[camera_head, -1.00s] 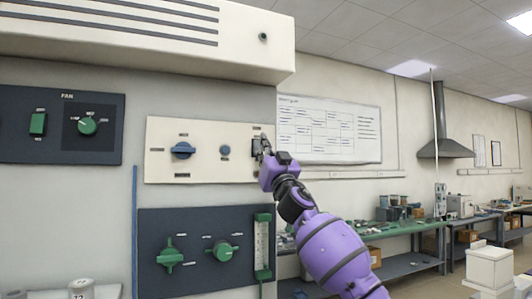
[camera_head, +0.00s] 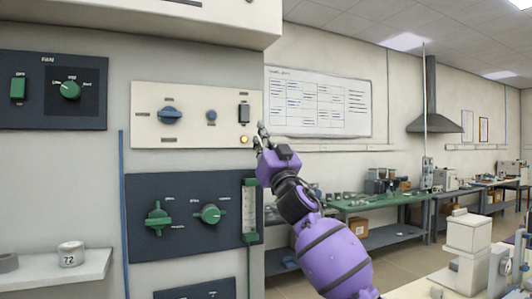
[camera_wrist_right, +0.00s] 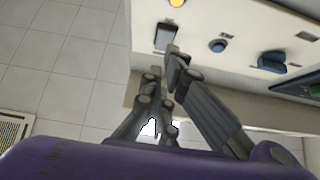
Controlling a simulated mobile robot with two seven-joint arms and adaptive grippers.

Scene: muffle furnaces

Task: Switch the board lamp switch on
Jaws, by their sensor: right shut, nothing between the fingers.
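A cream panel (camera_head: 142,132) on the furnace front carries a blue knob (camera_head: 170,115), a round blue button (camera_head: 211,116) and a dark rocker switch (camera_head: 244,113). A small lamp (camera_head: 244,139) below the rocker glows yellow. The rocker (camera_wrist_right: 167,37) and the yellow lamp (camera_wrist_right: 177,3) also show in the right wrist view. My right gripper (camera_head: 263,130) is shut and empty, just right of and below the rocker, at the panel's right edge. In the right wrist view its fingertips (camera_wrist_right: 173,52) appear close to the rocker; I cannot tell the gap. My left gripper is not in view.
A dark FAN panel (camera_head: 52,112) is at the left, and a dark panel with green knobs (camera_head: 188,245) is below. The furnace housing (camera_head: 200,22) overhangs the cream panel. A whiteboard (camera_head: 318,103) and green-topped benches (camera_head: 385,201) stand behind, right.

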